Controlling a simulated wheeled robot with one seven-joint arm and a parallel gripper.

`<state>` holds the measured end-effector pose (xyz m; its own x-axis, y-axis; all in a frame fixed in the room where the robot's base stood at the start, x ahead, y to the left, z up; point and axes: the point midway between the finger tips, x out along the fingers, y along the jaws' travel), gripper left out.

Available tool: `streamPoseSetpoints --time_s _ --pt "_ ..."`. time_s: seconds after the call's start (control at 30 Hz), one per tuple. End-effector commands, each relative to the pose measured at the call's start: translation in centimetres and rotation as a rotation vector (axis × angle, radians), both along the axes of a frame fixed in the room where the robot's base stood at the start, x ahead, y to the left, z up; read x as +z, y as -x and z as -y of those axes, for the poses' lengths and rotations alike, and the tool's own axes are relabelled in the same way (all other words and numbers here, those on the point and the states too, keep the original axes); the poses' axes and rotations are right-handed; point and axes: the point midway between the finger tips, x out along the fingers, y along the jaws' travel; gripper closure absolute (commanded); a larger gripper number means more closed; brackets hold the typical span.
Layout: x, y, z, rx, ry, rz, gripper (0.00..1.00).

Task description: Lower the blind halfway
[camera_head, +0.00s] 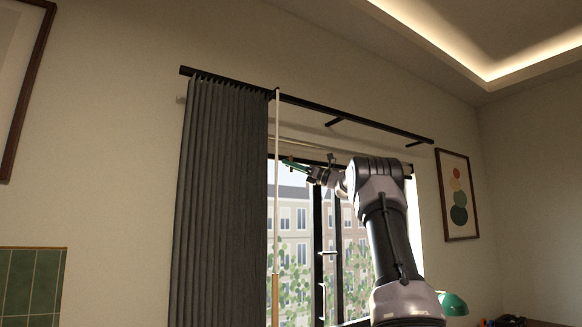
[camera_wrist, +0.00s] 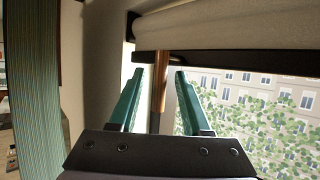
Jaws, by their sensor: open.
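The blind (camera_wrist: 225,25) is a cream roll across the top of the window in the wrist view, with a dark bar just below it. In the head view the blind (camera_head: 312,145) is a pale strip under the curtain rod, rolled up high. A short wooden pull (camera_wrist: 160,82) hangs in front of the dark bar. My gripper (camera_wrist: 160,72) is open, its two green fingers on either side of the pull with gaps visible; I cannot tell how deep the pull lies between them. In the head view my gripper (camera_head: 288,162) is at the window's upper left.
A dark grey curtain (camera_head: 220,200) is gathered left of the window on a black rod (camera_head: 350,119). A thin pale wand with a wooden lower end (camera_head: 276,295) hangs by the curtain's right edge. A green lamp (camera_head: 453,304) stands low on the right.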

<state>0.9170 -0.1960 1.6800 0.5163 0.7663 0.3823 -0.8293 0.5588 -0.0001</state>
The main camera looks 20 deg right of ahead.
Motion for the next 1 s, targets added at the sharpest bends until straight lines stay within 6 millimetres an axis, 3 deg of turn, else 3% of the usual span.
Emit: streamPoseSetpoints --time_s 0.13,0.23,0.27,1.0 --pt "-0.01 0.01 0.03 0.000 0.000 0.000 0.56" --pt "-0.01 0.02 0.03 0.000 0.000 0.000 0.94" --pt "-0.01 0.02 0.03 0.000 0.000 0.000 1.00" --pt "-0.01 0.04 0.07 0.000 0.000 0.000 1.00"
